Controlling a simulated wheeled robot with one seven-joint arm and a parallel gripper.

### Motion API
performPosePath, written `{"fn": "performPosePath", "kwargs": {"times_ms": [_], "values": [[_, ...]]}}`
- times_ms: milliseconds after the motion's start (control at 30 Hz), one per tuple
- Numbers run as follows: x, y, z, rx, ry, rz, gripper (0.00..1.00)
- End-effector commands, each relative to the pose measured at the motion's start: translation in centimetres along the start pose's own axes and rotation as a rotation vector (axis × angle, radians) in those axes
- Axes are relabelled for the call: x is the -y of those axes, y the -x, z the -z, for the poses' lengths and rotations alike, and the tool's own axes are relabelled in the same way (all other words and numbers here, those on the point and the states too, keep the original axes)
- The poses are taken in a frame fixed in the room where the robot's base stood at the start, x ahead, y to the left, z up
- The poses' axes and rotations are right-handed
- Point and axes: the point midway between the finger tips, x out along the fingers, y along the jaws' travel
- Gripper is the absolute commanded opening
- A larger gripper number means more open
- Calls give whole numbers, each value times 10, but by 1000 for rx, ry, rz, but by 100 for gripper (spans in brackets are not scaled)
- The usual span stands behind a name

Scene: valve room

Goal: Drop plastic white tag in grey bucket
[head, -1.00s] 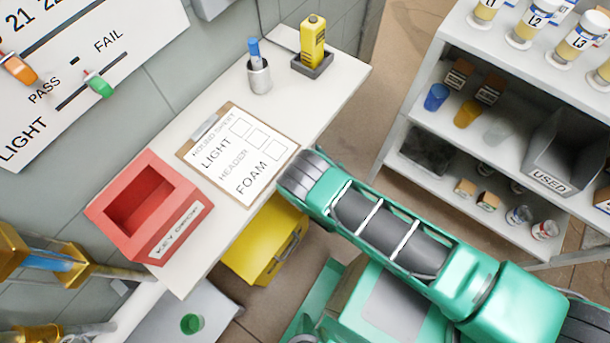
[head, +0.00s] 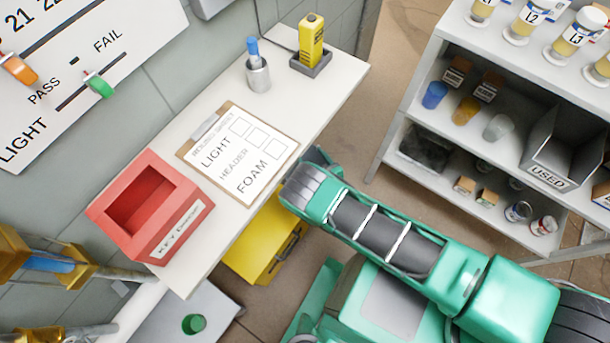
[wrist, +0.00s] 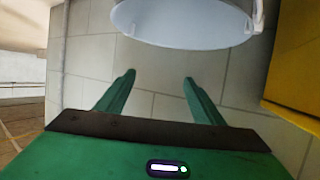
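My gripper (wrist: 158,78) shows in the wrist view with its two green fingers well apart and nothing between them. A pale grey, round, open bucket (wrist: 185,25) is at the top of the wrist view, beyond the fingertips and apart from them. Its upper part is cut off by the frame, and the visible inside looks empty. I cannot make out the white plastic tag in either view. In the head view my arm reaches to the table's front edge, and the gripper is hidden below it.
A yellow box (head: 262,240) stands under the white table (head: 333,85); a yellow surface (wrist: 295,65) is close on the right in the wrist view. A red key box (head: 150,208) and a clipboard (head: 240,150) are on the table. A shelf (head: 400,125) stands at the right.

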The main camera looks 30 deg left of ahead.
Motion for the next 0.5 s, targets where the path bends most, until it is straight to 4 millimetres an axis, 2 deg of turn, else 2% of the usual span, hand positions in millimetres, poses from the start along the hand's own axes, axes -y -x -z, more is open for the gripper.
{"fn": "performPosePath", "kwargs": {"times_ms": [267,500], "values": [[-1,7,0,0,-1,-3,62],[-3,36,-1,2,-3,-5,62]]}}
